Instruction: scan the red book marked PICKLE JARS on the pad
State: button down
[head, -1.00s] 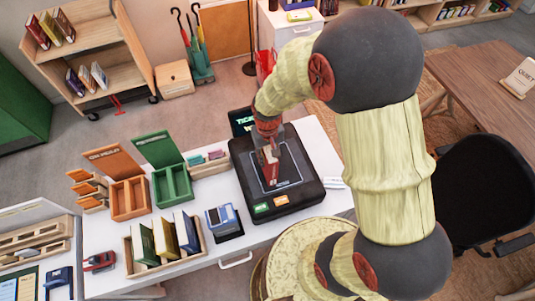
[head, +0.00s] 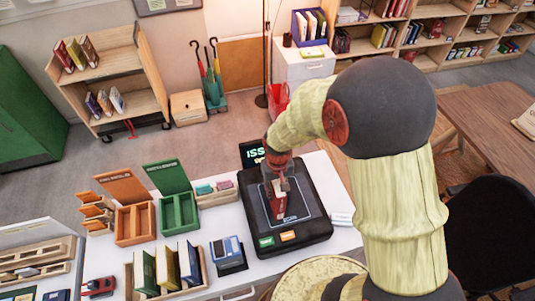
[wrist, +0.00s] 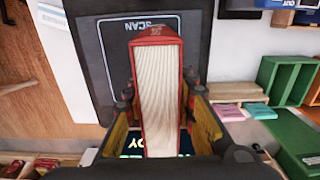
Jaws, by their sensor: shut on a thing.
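The red book (head: 279,208) is in my gripper (head: 277,184) over the black scan pad (head: 316,228). In the wrist view the book (wrist: 160,95) stands between both fingers, its cream page edges facing the camera and red covers at the sides. My gripper (wrist: 161,104) is shut on it. The pad (wrist: 95,50) lies beyond, with SCAN printed on it. I cannot tell whether the book touches the pad, and its title is not readable.
Left of the pad stand a blue-grey device (head: 228,255), a wooden tray of books (head: 206,266), a green divided box (head: 179,213) and an orange one (head: 135,224). A book cart (head: 145,103) stands behind. White table top shows at the pad's right.

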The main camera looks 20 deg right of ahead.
aim_at(277, 181)
notch_tip(277, 181, up, 6)
jog(key=p, duration=0.4)
jog(key=shift+r, duration=0.15)
